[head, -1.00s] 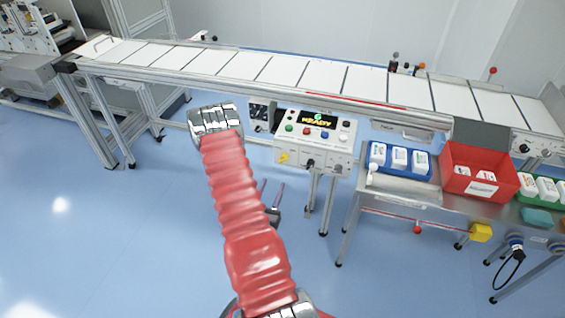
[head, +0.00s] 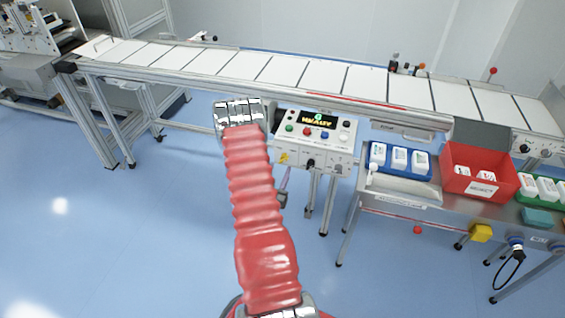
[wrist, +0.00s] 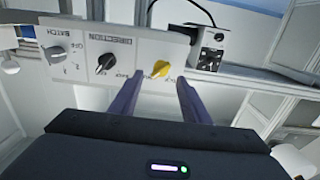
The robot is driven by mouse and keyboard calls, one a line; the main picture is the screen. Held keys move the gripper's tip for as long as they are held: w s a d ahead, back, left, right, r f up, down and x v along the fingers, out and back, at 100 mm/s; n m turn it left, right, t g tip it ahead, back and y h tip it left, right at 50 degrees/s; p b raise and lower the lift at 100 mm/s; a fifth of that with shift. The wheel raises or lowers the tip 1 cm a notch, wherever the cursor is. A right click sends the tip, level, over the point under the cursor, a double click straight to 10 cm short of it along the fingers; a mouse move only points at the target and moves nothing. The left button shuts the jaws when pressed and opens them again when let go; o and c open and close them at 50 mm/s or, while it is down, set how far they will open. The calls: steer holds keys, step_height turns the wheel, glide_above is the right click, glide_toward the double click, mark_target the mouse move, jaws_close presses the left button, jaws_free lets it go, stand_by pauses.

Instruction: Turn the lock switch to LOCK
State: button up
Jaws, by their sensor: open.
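A control box (head: 316,138) under the conveyor carries a row of rotary switches on its lower front. The yellow switch (head: 284,157) is at the left end of that row, and I take it for the lock switch. In the wrist view, where the lettering is upside down, the yellow switch (wrist: 161,69) lies between my fingertips in the picture, its handle slanted. Its label is too small and partly covered to read. My gripper (wrist: 160,82) is open, with one purple finger on each side of the switch; contact cannot be told. In the head view my arm mostly hides the gripper.
A black switch (wrist: 106,63) marked DIRECTION and a grey switch (wrist: 56,51) marked BATCH sit beside the yellow one. A socket box (wrist: 208,49) with a black cable is on the other side. The conveyor (head: 270,70) runs above; a blue tray (head: 377,171) stands right.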

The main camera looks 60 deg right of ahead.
mark_target(283, 161)
steer(key=shift+w+d, duration=0.2)
steer(key=shift+d, duration=1.15)
steer(key=shift+w+d, duration=0.2)
steer(key=shift+d, duration=1.15)
